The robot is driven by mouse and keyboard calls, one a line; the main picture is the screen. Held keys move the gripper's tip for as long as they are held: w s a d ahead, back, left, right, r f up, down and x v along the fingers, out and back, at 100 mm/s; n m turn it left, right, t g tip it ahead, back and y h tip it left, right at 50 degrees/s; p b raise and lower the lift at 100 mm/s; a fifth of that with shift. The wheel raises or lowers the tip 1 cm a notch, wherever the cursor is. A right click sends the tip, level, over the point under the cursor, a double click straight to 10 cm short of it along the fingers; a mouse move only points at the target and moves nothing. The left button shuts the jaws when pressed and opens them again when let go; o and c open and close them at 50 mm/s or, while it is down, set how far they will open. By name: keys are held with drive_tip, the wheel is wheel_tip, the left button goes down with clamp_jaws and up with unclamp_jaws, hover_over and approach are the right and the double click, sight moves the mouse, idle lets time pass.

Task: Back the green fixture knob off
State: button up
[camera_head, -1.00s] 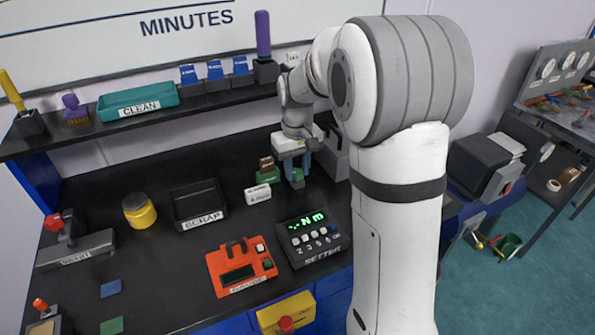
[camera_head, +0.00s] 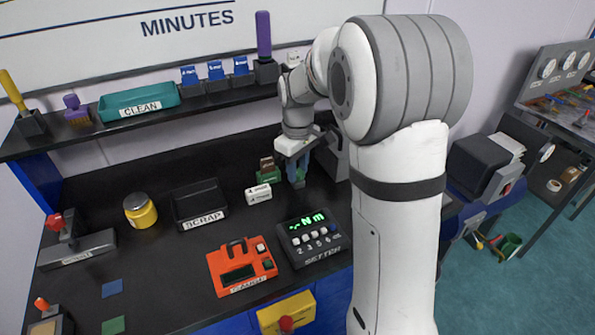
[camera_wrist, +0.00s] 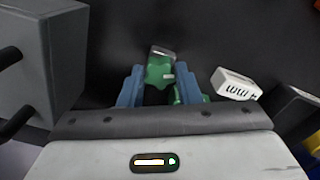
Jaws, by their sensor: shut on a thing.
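The green knob (camera_wrist: 160,70) shows in the wrist view between the two blue fingers of my gripper (camera_wrist: 161,84). My gripper is shut on it. A second green part (camera_wrist: 190,94), likely the fixture, lies partly hidden by the right finger. In the head view my gripper (camera_head: 298,170) points down at the back of the black bench, beside the green fixture (camera_head: 268,174) with a brown piece on top. The fingers mostly hide the knob there.
A small white labelled block (camera_head: 258,194) sits close in front of the fixture. A dark grey housing (camera_wrist: 40,60) stands close by my gripper. The SETTER box (camera_head: 312,240), orange device (camera_head: 241,267) and SCRAP tray (camera_head: 199,205) are nearer the front. The shelf (camera_head: 150,115) runs behind.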

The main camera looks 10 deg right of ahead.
drive_tip(key=n, duration=0.4)
drive_tip(key=n, duration=0.3)
drive_tip(key=shift+n, duration=0.9)
drive_tip(key=n, duration=0.4)
drive_tip(key=shift+n+p, duration=0.3)
